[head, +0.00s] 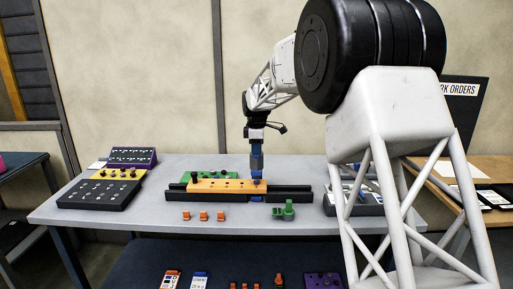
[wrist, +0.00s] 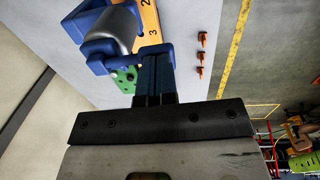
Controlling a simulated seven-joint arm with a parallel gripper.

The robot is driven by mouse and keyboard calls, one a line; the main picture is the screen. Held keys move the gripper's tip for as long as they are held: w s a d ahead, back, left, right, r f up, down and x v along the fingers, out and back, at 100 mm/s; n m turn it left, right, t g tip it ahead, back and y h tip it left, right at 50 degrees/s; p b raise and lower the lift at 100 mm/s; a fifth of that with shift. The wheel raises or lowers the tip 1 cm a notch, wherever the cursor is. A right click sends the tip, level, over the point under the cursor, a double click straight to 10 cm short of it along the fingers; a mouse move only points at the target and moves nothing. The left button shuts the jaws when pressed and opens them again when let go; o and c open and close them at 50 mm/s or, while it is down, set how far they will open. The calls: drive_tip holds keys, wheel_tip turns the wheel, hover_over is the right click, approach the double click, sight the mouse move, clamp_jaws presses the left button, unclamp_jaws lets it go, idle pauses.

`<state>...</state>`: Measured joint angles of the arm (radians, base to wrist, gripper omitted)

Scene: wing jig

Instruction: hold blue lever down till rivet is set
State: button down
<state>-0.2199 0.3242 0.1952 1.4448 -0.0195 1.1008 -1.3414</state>
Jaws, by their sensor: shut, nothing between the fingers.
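A tool with a grey barrel and blue parts (wrist: 112,30) shows at the top of the wrist view, beside the orange bar (wrist: 150,22) marked 2 and 3. In the head view the tool (head: 257,163) stands upright at the right part of the orange bar (head: 222,186). My gripper (wrist: 155,50) is shut with nothing between its dark blue fingers. Its tips are at the tool's blue part; I cannot tell whether they touch or press the blue lever. In the head view my gripper (head: 257,146) points down over the tool. The rivet is hidden.
Black rails (head: 290,193) flank the bar, with a green plate (head: 207,175) behind. Several orange clips (head: 203,216) and a green bracket (head: 285,210) lie in front. A black tray (head: 345,207) is right; black, yellow and purple racks (head: 100,193) are left. The table's front left is clear.

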sight(257, 156)
drive_tip(key=shift+s+f+t, duration=0.25)
drive_tip(key=shift+f+t, duration=0.05)
drive_tip(key=shift+f, duration=0.25)
drive_tip(key=shift+s+f, duration=0.1)
drive_tip(key=shift+f, duration=1.1)
idle(0.5)
drive_tip(key=shift+s+r, duration=0.1)
drive_tip(key=shift+r, duration=0.05)
drive_tip(key=s+r, duration=0.2)
drive_tip(key=r, duration=0.5)
drive_tip(key=s+r, duration=0.3)
drive_tip(key=r, duration=0.4)
